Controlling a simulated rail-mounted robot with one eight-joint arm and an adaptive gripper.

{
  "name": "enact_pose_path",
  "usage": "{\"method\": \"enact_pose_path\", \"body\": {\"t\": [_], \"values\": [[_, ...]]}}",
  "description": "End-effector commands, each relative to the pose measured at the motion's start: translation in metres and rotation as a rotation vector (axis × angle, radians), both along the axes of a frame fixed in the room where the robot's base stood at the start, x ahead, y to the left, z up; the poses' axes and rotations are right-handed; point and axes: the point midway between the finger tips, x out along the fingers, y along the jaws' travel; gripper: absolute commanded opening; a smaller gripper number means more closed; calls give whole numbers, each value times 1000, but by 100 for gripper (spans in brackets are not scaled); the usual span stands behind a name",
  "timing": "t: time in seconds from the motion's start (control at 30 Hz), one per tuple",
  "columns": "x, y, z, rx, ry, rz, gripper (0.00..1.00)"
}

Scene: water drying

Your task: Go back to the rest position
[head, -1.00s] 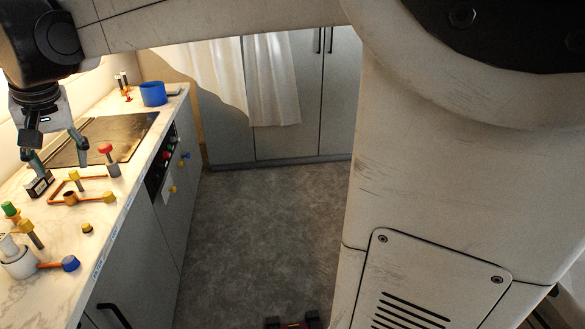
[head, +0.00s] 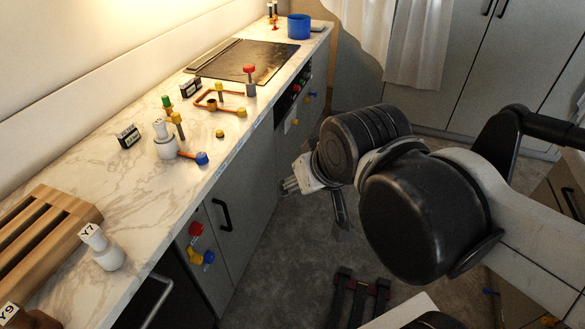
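My gripper (head: 341,213) hangs over the floor at the middle of the head view, to the right of the counter front. It is seen from the side, partly behind my dark wrist joints. One finger shows pointing down, and I cannot tell how far apart the fingers are. I see nothing held. My arm is folded in at the right, clear of the counter.
The marble counter (head: 165,220) at left holds a blue pot (head: 299,26), a dark cooktop (head: 245,62), coloured valves and pipes (head: 222,103), small label blocks (head: 128,136) and a wooden rack (head: 40,235). Grey floor (head: 285,255) is open beside it.

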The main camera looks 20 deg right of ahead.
Motion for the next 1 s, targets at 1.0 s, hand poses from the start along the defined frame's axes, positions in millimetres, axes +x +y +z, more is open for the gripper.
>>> {"method": "enact_pose_path", "body": {"t": [1.0], "values": [[-1, 0, -40, -1, -2, 2, 46]]}}
